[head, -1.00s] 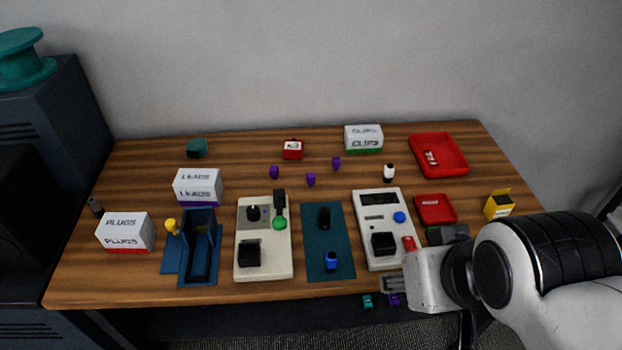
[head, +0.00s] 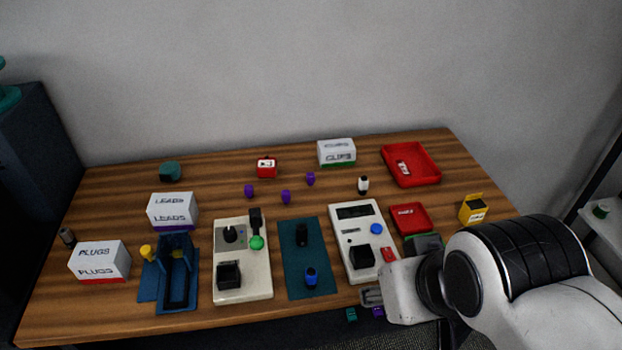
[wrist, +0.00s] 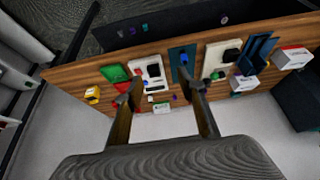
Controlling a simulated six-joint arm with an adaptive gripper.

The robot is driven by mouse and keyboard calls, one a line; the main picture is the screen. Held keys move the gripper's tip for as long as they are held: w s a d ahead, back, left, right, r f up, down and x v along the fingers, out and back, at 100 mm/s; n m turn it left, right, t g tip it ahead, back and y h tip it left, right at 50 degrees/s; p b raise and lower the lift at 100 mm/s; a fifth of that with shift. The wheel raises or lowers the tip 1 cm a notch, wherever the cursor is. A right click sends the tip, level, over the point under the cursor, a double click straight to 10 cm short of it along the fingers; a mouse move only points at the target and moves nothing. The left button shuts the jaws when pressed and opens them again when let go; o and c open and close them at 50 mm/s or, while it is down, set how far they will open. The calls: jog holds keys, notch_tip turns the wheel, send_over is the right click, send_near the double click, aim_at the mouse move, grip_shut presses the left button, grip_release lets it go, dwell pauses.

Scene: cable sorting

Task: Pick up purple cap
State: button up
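Three small purple caps stand on the wooden table behind the instruments in the head view: a left one (head: 249,191), a middle one (head: 286,197) and a right one (head: 311,179). My gripper (head: 371,297) is at the table's front edge, in front of the right white meter and well apart from these caps. In the wrist view my gripper (wrist: 161,78) has its two fingers spread, with nothing between them. Another small purple item (head: 378,312) shows low at the front edge, close by my gripper; its shape is unclear.
The right white meter (head: 365,262), teal mat (head: 294,268) and left white device (head: 245,285) lie between my gripper and the caps. A white bottle (head: 363,186), red box (head: 266,168) and clips box (head: 337,153) stand near the caps. Bare wood surrounds the caps.

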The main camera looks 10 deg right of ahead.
aim_at(286, 191)
jog(key=shift+a+f, duration=0.1)
dwell(0.3)
jog(key=w+a+f+g, duration=0.1)
jog(key=w+f, duration=0.4)
jog(key=w, duration=0.6)
jog(key=w+a+f+g, duration=0.1)
jog(key=w+a+f, duration=0.3)
jog(key=w, duration=0.8)
jog(key=w+a+f+n+g, duration=0.1)
jog(key=w+a+f, duration=0.2)
jog(key=w+f, duration=0.5)
jog(key=shift+w+a+f, duration=0.1)
jog(key=shift+w, duration=1.7)
jog(key=w, duration=0.3)
jog(key=shift+w+a+f, duration=0.3)
jog(key=shift+a+f, duration=0.05)
jog(key=w+r, duration=0.1)
jog(key=w+r+t, duration=0.1)
jog(key=w, duration=0.1)
jog(key=w+r+t, duration=0.1)
jog(key=w, duration=0.1)
jog(key=shift+a+m, duration=0.3)
jog(key=shift+a, duration=0.05)
jog(key=shift+f, duration=0.15)
jog(key=shift+x, duration=1.25)
